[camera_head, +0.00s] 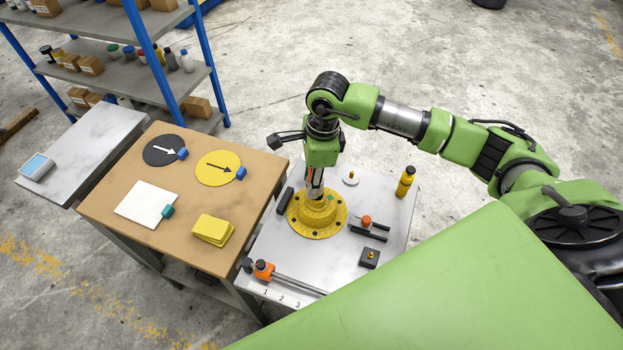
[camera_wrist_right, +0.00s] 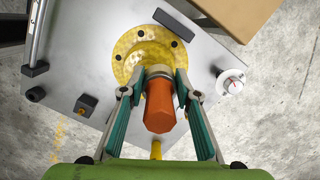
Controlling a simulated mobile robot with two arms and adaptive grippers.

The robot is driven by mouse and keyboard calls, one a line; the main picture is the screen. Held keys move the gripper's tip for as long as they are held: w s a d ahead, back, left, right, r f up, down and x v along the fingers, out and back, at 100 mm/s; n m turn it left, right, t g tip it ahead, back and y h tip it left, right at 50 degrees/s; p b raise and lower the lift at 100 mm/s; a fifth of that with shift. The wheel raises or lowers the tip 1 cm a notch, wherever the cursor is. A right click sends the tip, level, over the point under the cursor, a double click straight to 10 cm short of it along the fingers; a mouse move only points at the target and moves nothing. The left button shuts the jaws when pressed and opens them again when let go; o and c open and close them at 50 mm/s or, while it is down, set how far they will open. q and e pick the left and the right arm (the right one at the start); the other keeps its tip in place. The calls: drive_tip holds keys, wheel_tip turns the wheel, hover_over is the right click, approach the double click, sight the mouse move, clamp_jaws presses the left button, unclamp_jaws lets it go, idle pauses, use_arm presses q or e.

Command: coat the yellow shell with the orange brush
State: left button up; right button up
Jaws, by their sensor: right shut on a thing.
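The yellow shell (camera_head: 331,228) is a round flange with a raised hub and dark holes, sitting on the grey metal table. In the right wrist view the shell (camera_wrist_right: 127,45) is just beyond the fingertips. My right gripper (camera_head: 315,188) is right over the hub, pointing down. In the wrist view my right gripper (camera_wrist_right: 160,78) is shut on the orange brush (camera_wrist_right: 160,108), with a finger on each side. The brush's far end is at the hub; I cannot tell if it touches. My left gripper is not in view.
On the metal table (camera_head: 392,237) are a yellow bottle (camera_head: 405,181), a white dial (camera_head: 350,177), a dark block (camera_head: 369,257) and an orange-ended rail tool (camera_head: 265,270). A brown table (camera_head: 190,195) with discs and yellow cloths (camera_head: 212,230) stands left. Shelves (camera_head: 130,70) stand behind.

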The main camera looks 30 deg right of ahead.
sight(317, 203)
drive_tip(key=shift+f, duration=0.15)
drive_tip(key=shift+s, duration=0.1)
drive_tip(key=shift+s, duration=0.95)
drive_tip(key=shift+s+a, duration=0.1)
drive_tip(key=shift+s, duration=0.8)
drive_tip(key=shift+s+f+b, duration=0.1)
drive_tip(key=shift+f+b, duration=0.05)
drive_tip(key=shift+b, duration=0.4)
drive_tip(key=shift+w+r+b, duration=0.2)
drive_tip(key=shift+w+b, duration=0.7)
drive_tip(key=shift+w, duration=1.2)
